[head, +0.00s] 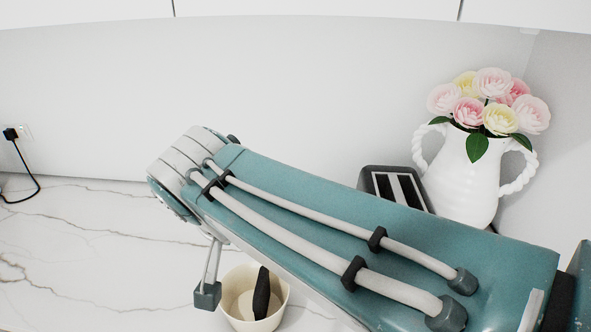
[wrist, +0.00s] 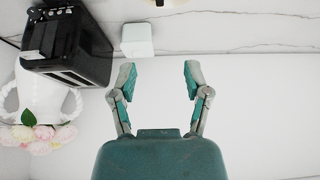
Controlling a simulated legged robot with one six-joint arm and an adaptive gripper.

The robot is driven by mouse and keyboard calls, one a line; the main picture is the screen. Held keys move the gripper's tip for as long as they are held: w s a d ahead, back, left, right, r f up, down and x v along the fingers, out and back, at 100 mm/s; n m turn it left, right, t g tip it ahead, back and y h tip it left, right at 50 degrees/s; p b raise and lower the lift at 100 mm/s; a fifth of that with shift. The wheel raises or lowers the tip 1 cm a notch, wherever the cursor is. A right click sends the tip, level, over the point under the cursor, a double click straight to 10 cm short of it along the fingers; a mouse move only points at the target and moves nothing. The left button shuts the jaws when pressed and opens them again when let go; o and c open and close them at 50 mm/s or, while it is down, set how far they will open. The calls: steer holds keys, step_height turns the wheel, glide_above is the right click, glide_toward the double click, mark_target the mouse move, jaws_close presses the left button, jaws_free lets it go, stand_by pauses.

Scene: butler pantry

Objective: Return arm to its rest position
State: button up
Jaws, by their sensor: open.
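My arm (head: 340,235) stretches across the head view from the lower right to the middle left, over the counter. My gripper (wrist: 158,75) shows in the wrist view with its two fingers spread wide. Nothing is between the fingers, only the plain white surface behind.
A cream pot (head: 283,302) with a dark object (head: 262,293) stands below my arm on the marble counter (head: 90,240). A black toaster (wrist: 85,40), a pale square item (wrist: 137,40) and a white flower vase (head: 470,180) are close by. The left counter is mostly clear.

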steer(key=s+d+f, duration=0.2)
steer(key=d+f, duration=0.1)
steer(key=d, duration=0.6)
steer(key=s+d+f, duration=0.3)
steer(key=d, duration=0.6)
steer(key=s+d+f, duration=0.2)
steer(key=d+f, duration=0.1)
steer(key=d, duration=0.5)
steer(key=shift+s+d+f, duration=0.2)
steer(key=shift+s+d, duration=0.1)
steer(key=shift+d, duration=0.1)
